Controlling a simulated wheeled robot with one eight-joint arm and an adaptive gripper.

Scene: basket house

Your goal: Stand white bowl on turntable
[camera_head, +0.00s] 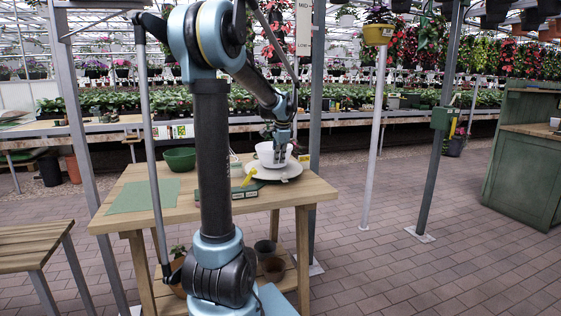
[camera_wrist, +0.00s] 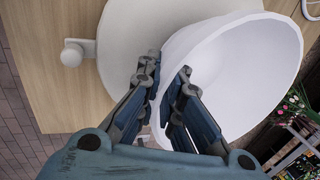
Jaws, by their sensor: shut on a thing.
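The white bowl (camera_head: 270,156) is over the pale round turntable (camera_head: 276,173) at the right part of the wooden table in the head view. My gripper (camera_head: 279,148) is above it, shut on the bowl's rim. In the wrist view my gripper (camera_wrist: 168,95) has one finger outside and one inside the wall of the white bowl (camera_wrist: 243,65). The bowl looks tilted there. The turntable (camera_wrist: 128,40) lies behind it, with a knob (camera_wrist: 74,53) at its edge. I cannot tell whether the bowl's base touches the turntable.
The wooden table (camera_head: 160,215) also holds a green bowl (camera_head: 180,159), a green mat (camera_head: 144,196), and a yellow tag (camera_head: 249,177) beside the turntable. A metal post (camera_head: 317,90) stands close behind the table's right end. A wooden bench (camera_head: 35,248) is at left. Open paving (camera_head: 420,265) lies at right.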

